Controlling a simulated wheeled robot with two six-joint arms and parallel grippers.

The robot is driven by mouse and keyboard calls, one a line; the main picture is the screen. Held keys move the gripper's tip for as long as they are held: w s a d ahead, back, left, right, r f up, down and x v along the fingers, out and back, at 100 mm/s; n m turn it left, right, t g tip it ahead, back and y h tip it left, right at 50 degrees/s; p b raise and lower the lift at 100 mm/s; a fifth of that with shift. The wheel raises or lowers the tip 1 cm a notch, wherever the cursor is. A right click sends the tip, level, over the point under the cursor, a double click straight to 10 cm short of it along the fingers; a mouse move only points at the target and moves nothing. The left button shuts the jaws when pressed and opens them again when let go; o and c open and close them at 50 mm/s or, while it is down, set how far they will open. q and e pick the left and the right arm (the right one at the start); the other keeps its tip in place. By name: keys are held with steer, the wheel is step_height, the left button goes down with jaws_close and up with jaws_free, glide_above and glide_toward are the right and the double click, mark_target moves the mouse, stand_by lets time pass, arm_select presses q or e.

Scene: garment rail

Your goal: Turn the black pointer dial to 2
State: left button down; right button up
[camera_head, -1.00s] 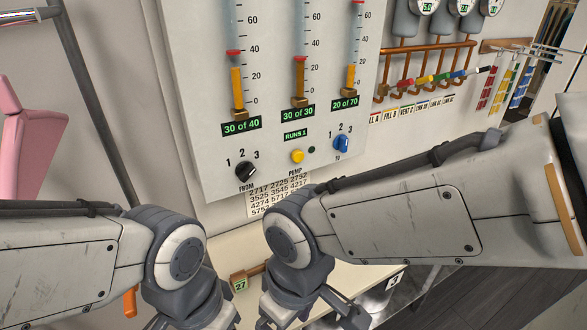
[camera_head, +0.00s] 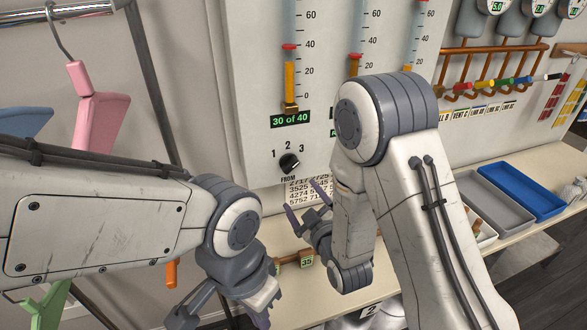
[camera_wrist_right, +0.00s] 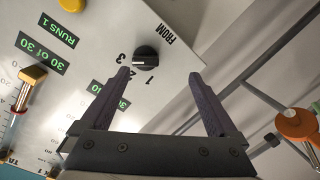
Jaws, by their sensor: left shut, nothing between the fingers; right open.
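The black pointer dial (camera_head: 289,163) is on the white panel (camera_head: 240,110), under the numbers 1, 2, 3 and above the label FROM. It also shows in the right wrist view (camera_wrist_right: 145,55), upside down. A pale line crosses its face; I cannot tell for certain which number it points at. My right gripper (camera_head: 306,207) is open and empty, below and right of the dial in the head view. In the right wrist view its fingertips (camera_wrist_right: 160,75) are apart, with the dial between and beyond them, seemingly untouched. My left gripper (camera_head: 262,318) is low, shut and empty, away from the panel.
My right arm hides the panel's lower right part. The yellow button (camera_wrist_right: 59,31) shows in the right wrist view. Pink and green hangers are at left. A blue tray (camera_head: 515,190) and a grey tray (camera_head: 490,205) sit on the counter (camera_head: 460,260) at right.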

mark_target(293, 169)
steer(key=shift+t, duration=0.8)
steer(key=p+x, duration=0.1)
steer(key=x, duration=0.2)
steer(key=r+p+x, duration=0.1)
steer(key=x, duration=0.2)
steer(key=d+p+x, duration=0.1)
steer(key=x, duration=0.1)
steer(key=shift+w+a+r+p, duration=0.15)
steer(key=shift+w+p, duration=0.2)
steer(key=shift+w, duration=0.2)
steer(key=shift+w+a, duration=0.1)
steer(key=shift+w, duration=0.45)
steer(key=c, duration=1.4)
